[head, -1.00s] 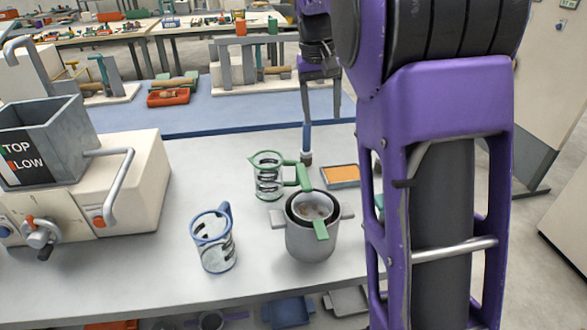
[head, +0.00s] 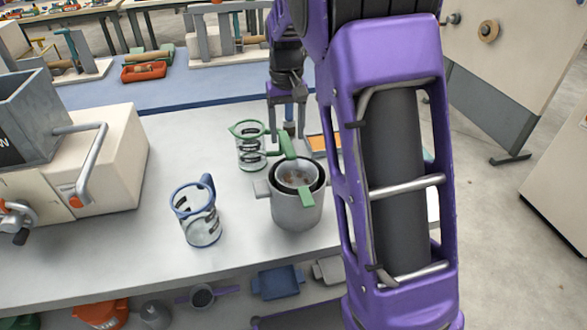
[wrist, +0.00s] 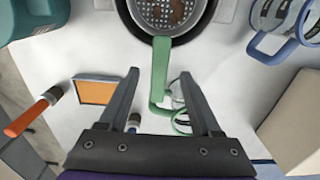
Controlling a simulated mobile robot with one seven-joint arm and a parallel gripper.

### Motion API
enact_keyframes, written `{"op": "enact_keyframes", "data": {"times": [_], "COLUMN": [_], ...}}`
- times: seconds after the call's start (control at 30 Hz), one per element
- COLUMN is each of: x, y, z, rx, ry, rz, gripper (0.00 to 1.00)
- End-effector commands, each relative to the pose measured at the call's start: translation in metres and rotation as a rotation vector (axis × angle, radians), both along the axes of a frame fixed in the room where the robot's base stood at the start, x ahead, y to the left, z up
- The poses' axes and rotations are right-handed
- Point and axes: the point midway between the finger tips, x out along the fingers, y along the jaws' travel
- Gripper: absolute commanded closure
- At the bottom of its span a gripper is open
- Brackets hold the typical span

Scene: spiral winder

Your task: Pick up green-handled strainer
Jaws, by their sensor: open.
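The green-handled strainer (head: 298,178) sits in the mouth of a grey metal pot (head: 297,208) on the white table. Its perforated bowl (wrist: 168,12) shows at the top of the wrist view, with brown bits inside. Its long green handle (wrist: 160,68) points toward my gripper. My gripper (wrist: 159,76) is open, with one finger on each side of the handle and a visible gap to both. In the head view my gripper (head: 287,122) is just behind the pot, at the handle's far end.
A green-rimmed jug (head: 250,146) stands close left of the handle. A blue-rimmed jug (head: 196,214) stands nearer the front. An orange-topped tray (wrist: 95,91) and an orange-handled brush (wrist: 32,116) lie beside my gripper. A beige machine (head: 100,160) stands left.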

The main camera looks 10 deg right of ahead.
Motion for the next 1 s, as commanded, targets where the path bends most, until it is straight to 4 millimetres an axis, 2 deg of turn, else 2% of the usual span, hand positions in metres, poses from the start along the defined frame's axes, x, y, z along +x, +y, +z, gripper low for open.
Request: {"op": "enact_keyframes", "data": {"times": [0.3,0.4,0.63,1.0], "x": [0.000,0.000,0.000,0.000], "y": [0.000,0.000,0.000,0.000], "z": [-0.045,-0.050,-0.051,-0.051], "rx": [0.000,-0.001,-0.001,-0.001], "ry": [0.002,0.001,0.000,0.000], "rz": [-0.001,-0.001,-0.001,-0.001], "gripper": [0.35,0.35,0.35,1.00]}}
